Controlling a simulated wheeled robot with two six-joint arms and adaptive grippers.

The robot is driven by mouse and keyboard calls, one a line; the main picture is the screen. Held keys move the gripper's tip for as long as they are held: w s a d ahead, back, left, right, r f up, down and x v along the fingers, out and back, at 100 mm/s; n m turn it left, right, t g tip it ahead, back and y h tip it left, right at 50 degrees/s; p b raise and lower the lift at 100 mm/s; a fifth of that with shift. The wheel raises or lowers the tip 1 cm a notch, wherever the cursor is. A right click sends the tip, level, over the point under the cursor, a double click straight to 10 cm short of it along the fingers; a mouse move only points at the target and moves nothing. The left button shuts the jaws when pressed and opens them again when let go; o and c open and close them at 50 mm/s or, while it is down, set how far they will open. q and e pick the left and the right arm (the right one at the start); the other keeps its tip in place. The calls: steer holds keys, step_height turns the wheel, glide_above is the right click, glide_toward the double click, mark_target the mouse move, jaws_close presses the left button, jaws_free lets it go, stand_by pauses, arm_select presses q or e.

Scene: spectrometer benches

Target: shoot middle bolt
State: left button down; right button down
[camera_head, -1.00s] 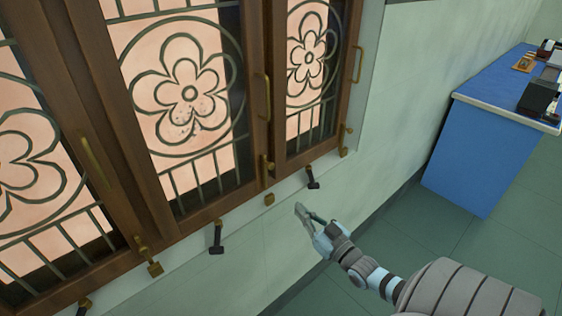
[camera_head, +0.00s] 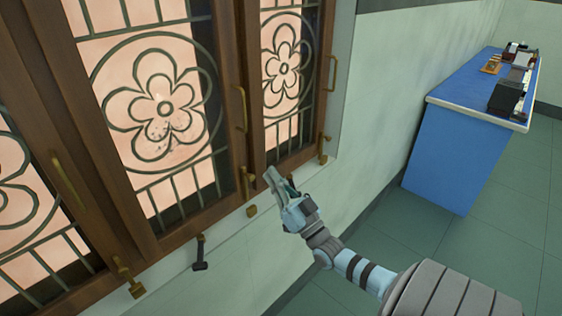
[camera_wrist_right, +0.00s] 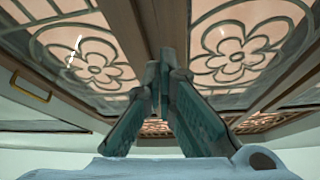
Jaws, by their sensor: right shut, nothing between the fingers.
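The brass middle bolt (camera_head: 247,182) is mounted upright low on the wooden window frame, between the centre and right flower-grille panes. Its small brass keeper (camera_head: 252,211) sits below it on the sill. My right gripper (camera_head: 271,177) is shut and empty, with its tips just right of the bolt; I cannot tell whether they touch it. In the right wrist view the shut fingers (camera_wrist_right: 163,66) point at a brown window post, and the bolt cannot be made out there. My left gripper is out of view.
Other brass bolts sit at the left (camera_head: 128,280) and right (camera_head: 323,150). A brass handle (camera_head: 241,108) stands above the middle bolt. A black stay (camera_head: 200,252) hangs from the sill. A blue bench (camera_head: 455,150) stands at the right, with open floor before it.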

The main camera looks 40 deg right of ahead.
steer(key=w, duration=0.1)
steer(key=w+f+b, duration=0.1)
steer(key=w, duration=0.1)
steer(key=w+b, duration=0.1)
steer(key=w, duration=0.1)
steer(key=shift+a+f, duration=0.2)
steer(key=shift+f, duration=0.15)
step_height(320, 180, down, 5)
steer(key=b, duration=0.4)
steer(key=shift+s+r, duration=0.1)
steer(key=shift+r, duration=0.1)
steer(key=shift+r, duration=0.1)
